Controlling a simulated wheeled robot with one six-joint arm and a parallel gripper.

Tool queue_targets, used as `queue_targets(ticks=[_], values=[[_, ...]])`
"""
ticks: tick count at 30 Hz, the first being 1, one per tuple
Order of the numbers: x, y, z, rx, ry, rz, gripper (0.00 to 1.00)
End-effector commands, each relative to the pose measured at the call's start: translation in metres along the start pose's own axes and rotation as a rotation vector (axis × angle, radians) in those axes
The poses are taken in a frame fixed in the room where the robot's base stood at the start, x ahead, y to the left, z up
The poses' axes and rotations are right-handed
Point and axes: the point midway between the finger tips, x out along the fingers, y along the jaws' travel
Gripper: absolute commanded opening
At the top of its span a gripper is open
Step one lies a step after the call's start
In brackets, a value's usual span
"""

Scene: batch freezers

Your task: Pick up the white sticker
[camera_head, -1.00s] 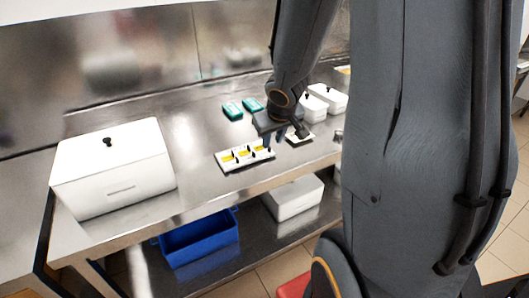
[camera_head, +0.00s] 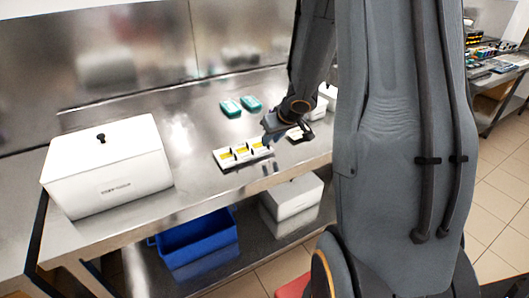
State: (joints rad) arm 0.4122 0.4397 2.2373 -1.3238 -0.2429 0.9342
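A small white piece (camera_head: 294,134), which may be the white sticker, lies on the steel bench beside my gripper. It is partly covered by my gripper and too small to identify surely. My gripper (camera_head: 287,136) is low over the bench, at the right end of a white holder (camera_head: 229,165). Its dark fingers look spread apart, with nothing visibly held between them. I cannot tell whether a finger touches the white piece. The holder carries several yellow-and-white pieces in a row.
Two teal packs (camera_head: 231,108) lie behind the holder. A large white lidded box (camera_head: 108,165) stands at the left, and a smaller white lidded box (camera_head: 327,95) behind my arm. A blue crate (camera_head: 198,245) and another white box (camera_head: 292,205) sit on the lower shelf. The bench's middle left is clear.

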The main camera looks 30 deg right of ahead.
Motion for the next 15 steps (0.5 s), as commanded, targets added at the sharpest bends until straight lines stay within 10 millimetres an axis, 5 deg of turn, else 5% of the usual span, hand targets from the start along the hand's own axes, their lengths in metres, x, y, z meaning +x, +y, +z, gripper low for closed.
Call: queue_targets(ticks=[4, 11, 15], values=[[0.023, -0.001, 0.001, 0.000, -0.001, -0.001, 0.25], [0.024, 0.000, 0.000, -0.001, 0.000, 0.000, 0.25], [0.024, 0.000, 0.000, -0.001, 0.000, 0.000, 0.07]])
